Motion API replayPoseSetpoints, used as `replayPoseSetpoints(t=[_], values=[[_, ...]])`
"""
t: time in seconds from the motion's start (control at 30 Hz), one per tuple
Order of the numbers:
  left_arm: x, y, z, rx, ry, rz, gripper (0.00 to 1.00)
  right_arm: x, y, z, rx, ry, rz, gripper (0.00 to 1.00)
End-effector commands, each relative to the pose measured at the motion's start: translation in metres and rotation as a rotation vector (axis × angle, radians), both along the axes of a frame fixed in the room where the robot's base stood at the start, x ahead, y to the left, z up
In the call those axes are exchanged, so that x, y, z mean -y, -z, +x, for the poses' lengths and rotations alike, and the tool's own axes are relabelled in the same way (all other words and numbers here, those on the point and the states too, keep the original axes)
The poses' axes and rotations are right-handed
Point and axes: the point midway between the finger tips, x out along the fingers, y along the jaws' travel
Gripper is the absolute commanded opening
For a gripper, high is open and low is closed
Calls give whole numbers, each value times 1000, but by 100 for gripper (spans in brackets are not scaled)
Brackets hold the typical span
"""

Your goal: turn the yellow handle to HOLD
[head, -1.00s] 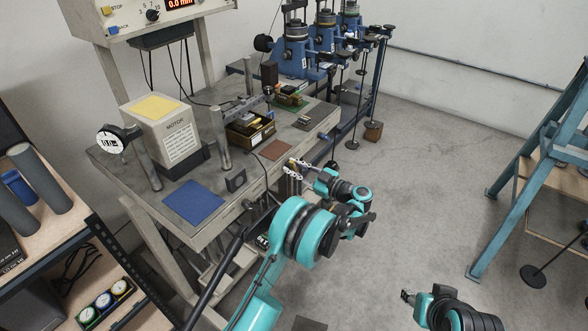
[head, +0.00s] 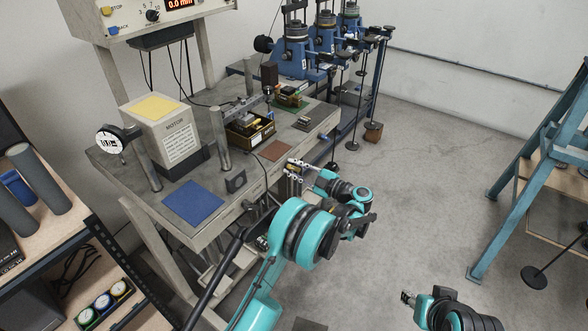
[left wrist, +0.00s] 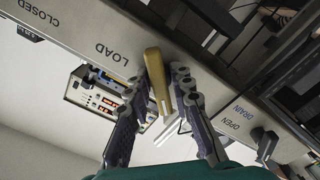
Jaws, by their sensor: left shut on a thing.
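The yellow handle (left wrist: 157,78) is a rounded bar in the left wrist view, standing out from a grey panel edge. Its far end lies by the word LOAD (left wrist: 112,53). My left gripper (left wrist: 164,84) has one finger on each side of the handle and is shut on it. In the head view my left gripper (head: 296,170) is at the front edge of the bench (head: 215,228); the handle is too small there to make out clearly. No HOLD mark can be read. My right gripper (head: 407,297) is low at the right, away from the bench, its jaws too small to judge.
The panel also bears the words CLOSED (left wrist: 40,13), OPEN and DRAIN (left wrist: 240,112), with a dark lever (left wrist: 266,143) beside them. A motor box (head: 168,130) and a blue mat (head: 193,203) are on the bench.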

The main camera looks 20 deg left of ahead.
Motion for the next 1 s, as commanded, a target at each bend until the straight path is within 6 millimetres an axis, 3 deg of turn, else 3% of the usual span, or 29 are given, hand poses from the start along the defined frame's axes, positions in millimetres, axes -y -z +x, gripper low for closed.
replayPoseSetpoints(t=[0.27, 0.3, 0.33, 0.7, 1.0], values=[[0, 0, 0, 0, -1, -1, 0, 0, 0, 0, 0, 0, 0, 40], [0, 0, 0, 0, -1, -1, 32, 0, 0, 0, 0, 0, 0, 40], [0, 0, 0, 0, -1, -1, 34, 0, 0, 0, 0, 0, 0, 40], [6, 0, -2, -1, 1, 0, 34, 0, 0, 0, 0, 0, 0, 40], [60, 0, -21, -1, 4, 0, 34, 0, 0, 0, 0, 0, 0, 40]])
